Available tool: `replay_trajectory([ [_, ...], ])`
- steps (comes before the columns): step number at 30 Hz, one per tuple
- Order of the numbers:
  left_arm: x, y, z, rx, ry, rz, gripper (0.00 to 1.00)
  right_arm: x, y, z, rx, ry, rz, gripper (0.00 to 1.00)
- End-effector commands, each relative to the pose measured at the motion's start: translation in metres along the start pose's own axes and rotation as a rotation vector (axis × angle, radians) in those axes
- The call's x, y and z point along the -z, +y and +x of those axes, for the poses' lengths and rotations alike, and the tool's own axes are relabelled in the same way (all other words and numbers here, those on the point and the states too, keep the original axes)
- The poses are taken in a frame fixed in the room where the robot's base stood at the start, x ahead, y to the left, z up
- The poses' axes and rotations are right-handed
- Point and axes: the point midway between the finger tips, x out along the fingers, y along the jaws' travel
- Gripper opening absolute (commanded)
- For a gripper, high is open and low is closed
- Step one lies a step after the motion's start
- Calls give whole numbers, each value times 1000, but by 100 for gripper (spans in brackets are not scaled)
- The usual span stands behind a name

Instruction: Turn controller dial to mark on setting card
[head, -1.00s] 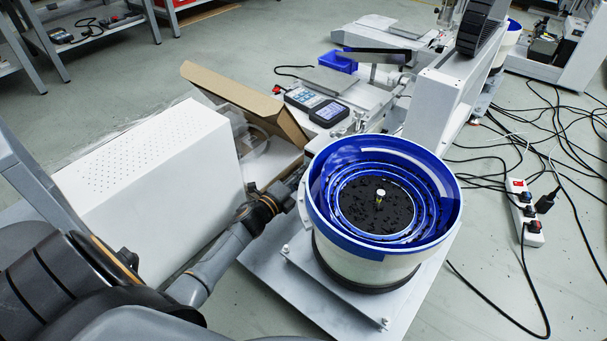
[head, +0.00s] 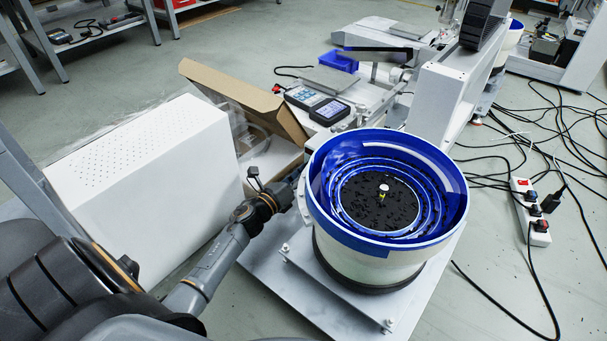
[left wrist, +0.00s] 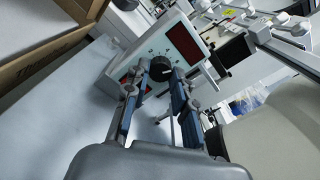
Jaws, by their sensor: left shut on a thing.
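In the left wrist view the controller (left wrist: 183,35) is a pale box with a dark red display. Its black round dial (left wrist: 160,69) has a light pointer line and tick marks around it. My left gripper (left wrist: 161,74) has one finger on each side of the dial and is shut on it. In the head view my left gripper (head: 295,177) reaches behind the bowl's left side, and its fingertips and the controller are hidden. I cannot make out the setting card in either view. My right gripper is not in view.
A blue-rimmed feeder bowl (head: 330,225) stands just right of my left arm. A white perforated cabinet (head: 165,170) is to the left, with an open cardboard box (head: 235,95) behind it. A power strip (head: 530,211) and cables lie on the floor at right.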

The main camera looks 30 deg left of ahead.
Motion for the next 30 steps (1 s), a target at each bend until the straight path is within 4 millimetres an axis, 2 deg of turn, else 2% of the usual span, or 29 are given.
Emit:
replay_trajectory([
  [20, 2, 0, 0, 0, 3, 61, 0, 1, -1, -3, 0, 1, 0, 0],
  [21, 2, 0, 0, 0, 3, 60, 32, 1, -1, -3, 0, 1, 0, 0],
  [23, 1, 0, 0, 0, 3, 60, 44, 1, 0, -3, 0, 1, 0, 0],
  [24, 1, 0, 0, 0, 3, 60, 48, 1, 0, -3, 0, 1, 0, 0],
  [30, 1, 0, 0, 0, 1, 60, 48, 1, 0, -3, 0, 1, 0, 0],
])
